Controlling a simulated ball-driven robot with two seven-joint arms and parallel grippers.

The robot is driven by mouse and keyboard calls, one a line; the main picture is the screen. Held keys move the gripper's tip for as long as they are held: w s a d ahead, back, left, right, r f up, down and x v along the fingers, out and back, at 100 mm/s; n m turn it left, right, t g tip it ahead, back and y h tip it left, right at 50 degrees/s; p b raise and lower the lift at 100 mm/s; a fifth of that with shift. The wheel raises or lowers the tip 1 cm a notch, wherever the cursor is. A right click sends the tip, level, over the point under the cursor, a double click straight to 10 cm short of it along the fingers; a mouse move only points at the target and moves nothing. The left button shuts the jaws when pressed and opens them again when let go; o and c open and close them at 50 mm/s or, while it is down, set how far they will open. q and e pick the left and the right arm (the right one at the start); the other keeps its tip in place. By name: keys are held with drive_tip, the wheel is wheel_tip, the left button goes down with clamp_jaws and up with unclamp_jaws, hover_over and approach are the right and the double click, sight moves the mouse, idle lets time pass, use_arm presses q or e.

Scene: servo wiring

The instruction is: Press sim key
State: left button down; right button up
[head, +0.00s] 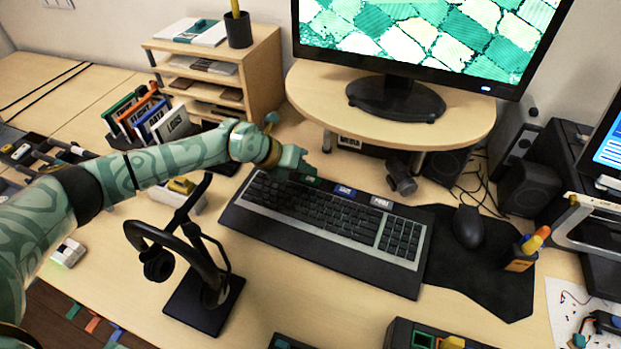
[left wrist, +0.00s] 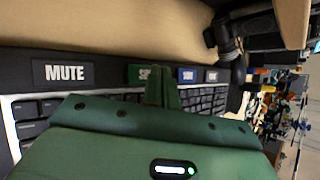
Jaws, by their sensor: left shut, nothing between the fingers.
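A black keyboard (head: 330,218) with pale trim lies on the desk. A row of labelled keys runs along its back edge. A green key (head: 308,181) has a label starting with S in the left wrist view (left wrist: 138,74); the rest is hidden by my fingers. To its right are a blue key (head: 344,191) and a black key (head: 382,202). A MUTE key (left wrist: 65,73) shows at the left in the left wrist view. My left gripper (head: 300,168) is shut and empty, its tips at the green key. I cannot tell whether they touch it. My right gripper is not in view.
A monitor stand (head: 430,112) rises behind the keyboard. A headphone stand (head: 205,300) stands in front, with a mouse (head: 468,227) to the right. A wooden shelf unit (head: 258,75) and a book rack (head: 150,118) are at the back left.

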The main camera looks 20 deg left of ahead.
sight(306, 181)
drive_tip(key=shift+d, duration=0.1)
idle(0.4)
use_arm(q)
drive_tip(key=shift+f, duration=0.4)
drive_tip(key=shift+f, duration=0.35)
idle(0.7)
drive_tip(key=shift+r+p, duration=0.7)
drive_tip(key=shift+r, duration=0.1)
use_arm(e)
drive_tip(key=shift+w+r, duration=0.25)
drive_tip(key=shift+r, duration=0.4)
use_arm(q)
wheel_tip(306, 181, up, 5)
drive_tip(key=p, duration=0.4)
drive_tip(key=shift+r, duration=0.1)
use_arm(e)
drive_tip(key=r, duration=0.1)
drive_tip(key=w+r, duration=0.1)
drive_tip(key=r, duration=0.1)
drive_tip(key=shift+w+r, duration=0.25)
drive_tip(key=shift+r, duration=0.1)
